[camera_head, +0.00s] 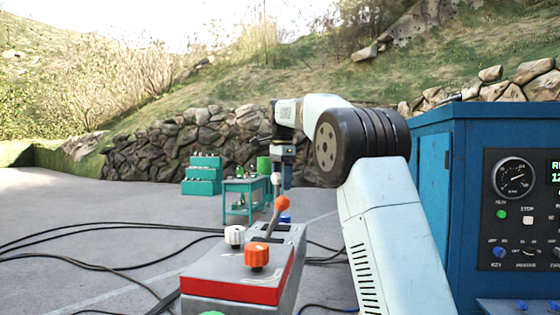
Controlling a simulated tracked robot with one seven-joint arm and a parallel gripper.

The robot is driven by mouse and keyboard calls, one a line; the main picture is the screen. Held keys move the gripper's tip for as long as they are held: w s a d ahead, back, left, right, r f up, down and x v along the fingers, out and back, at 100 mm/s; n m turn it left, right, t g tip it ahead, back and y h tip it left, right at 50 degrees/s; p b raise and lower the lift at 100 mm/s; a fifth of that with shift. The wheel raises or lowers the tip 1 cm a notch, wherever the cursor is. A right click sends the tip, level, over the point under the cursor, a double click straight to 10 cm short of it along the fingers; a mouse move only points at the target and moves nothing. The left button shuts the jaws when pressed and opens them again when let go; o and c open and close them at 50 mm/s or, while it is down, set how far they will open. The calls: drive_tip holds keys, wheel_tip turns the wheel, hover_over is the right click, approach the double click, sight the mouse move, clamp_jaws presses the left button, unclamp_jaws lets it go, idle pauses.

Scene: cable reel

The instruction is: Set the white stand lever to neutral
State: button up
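A grey control stand (210,268) with a red front band stands at the lower middle. A lever with an orange knob (281,202) rises from its slotted top and leans to the right. A white lever knob (276,179) shows just above and behind the orange one, with its shaft mostly hidden. My gripper (287,182) points down from the arm's end, right beside the white knob in the picture. Its fingers are small and partly hidden, so I cannot tell whether they are open, shut or touching the white knob.
A white dial knob (235,236) and an orange dial knob (257,256) sit on the stand's near top. A blue cabinet (436,190) with a gauge panel stands at the right. A teal table (237,187) stands behind. Black cables (120,232) cross the ground at left.

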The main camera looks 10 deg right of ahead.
drive_tip(key=r, duration=0.9)
drive_tip(key=shift+s+a, duration=0.15)
drive_tip(key=shift+s, duration=0.05)
drive_tip(key=shift+r, duration=0.3)
drive_tip(key=shift+s, duration=0.15)
drive_tip(key=s+d+f+n+t, duration=0.1)
drive_tip(key=s+d+f+n, duration=0.1)
drive_tip(key=s, duration=0.5)
drive_tip(key=s+d+f+n+t, duration=0.1)
drive_tip(key=s+n, duration=0.2)
drive_tip(key=s, duration=0.3)
drive_tip(key=s+d+f+n+t, duration=0.1)
drive_tip(key=s+d+f+n, duration=0.1)
drive_tip(key=s, duration=0.5)
drive_tip(key=s+f+n+t, duration=0.2)
drive_tip(key=s+f+n, duration=0.6)
drive_tip(key=s+f, duration=1.4)
drive_tip(key=shift+d+f, duration=0.15)
